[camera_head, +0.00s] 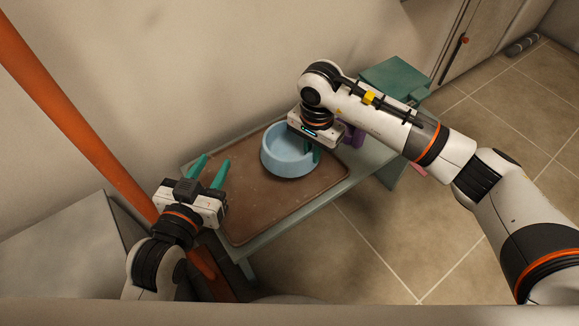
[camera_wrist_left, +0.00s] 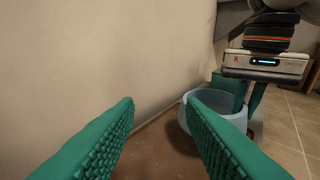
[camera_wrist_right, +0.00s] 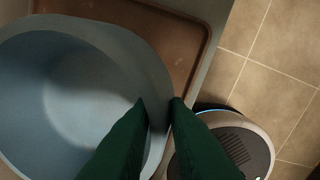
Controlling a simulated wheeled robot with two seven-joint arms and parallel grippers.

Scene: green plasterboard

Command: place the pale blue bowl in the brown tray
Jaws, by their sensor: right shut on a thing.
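The pale blue bowl (camera_head: 284,152) is upright over the right part of the brown tray (camera_head: 262,204), and I cannot tell whether it touches the tray floor. My right gripper (camera_head: 312,154) is shut on the bowl's right wall, one finger inside and one outside. In the right wrist view the bowl (camera_wrist_right: 90,90) fills the left side, with its rim between the fingertips (camera_wrist_right: 158,112). My left gripper (camera_head: 210,170) is open and empty near the tray's left end. The bowl (camera_wrist_left: 216,112) also shows beyond the left fingers in the left wrist view.
The tray lies on a grey-green table (camera_head: 292,216) against a pale wall. A teal box-like object (camera_head: 394,76) and a purple thing (camera_head: 352,136) are at the table's right end, partly hidden by my right arm. An orange pole (camera_head: 80,120) slants at left. The tray's left part is clear.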

